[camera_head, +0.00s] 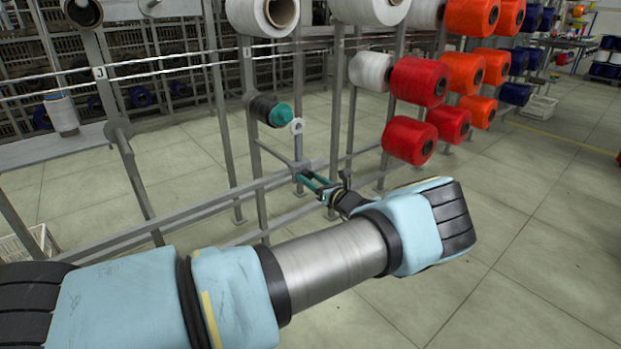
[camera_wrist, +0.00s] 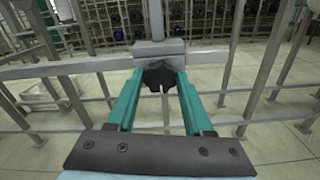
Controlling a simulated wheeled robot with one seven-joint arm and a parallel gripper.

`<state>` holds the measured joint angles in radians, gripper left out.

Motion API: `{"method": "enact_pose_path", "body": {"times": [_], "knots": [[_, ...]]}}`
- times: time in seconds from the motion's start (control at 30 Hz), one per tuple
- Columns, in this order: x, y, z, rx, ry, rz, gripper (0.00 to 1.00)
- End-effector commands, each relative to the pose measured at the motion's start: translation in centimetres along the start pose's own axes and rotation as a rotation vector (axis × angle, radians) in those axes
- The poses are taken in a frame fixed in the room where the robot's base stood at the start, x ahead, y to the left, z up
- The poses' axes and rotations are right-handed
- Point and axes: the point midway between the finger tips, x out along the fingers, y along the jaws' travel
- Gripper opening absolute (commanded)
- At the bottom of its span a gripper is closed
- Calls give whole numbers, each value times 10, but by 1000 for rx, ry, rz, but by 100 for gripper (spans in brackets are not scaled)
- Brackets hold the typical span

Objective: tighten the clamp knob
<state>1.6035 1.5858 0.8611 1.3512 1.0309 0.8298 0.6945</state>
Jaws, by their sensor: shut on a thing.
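The clamp knob (camera_wrist: 160,77) is a small dark lobed knob under a grey clamp block (camera_wrist: 158,50) on the rack, in the middle of the wrist view. My gripper (camera_wrist: 159,82) has two teal fingers, one on each side of the knob, and is shut on it. In the head view my gripper (camera_head: 307,176) is at the end of my outstretched arm, at the grey rack bar. The knob is too small to make out there.
Bobbins of white, red (camera_head: 418,81) and orange (camera_head: 472,17) yarn hang on the rack above and right of my gripper. A dark bobbin with a teal end (camera_head: 279,115) sits just above it. Grey posts and rails surround the gripper.

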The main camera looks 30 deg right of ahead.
Motion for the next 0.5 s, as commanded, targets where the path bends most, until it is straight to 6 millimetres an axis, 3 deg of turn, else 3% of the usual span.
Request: {"method": "enact_pose_path", "body": {"times": [0.5], "knots": [[-1, 0, -2, 70, 3, -2, 0]]}}
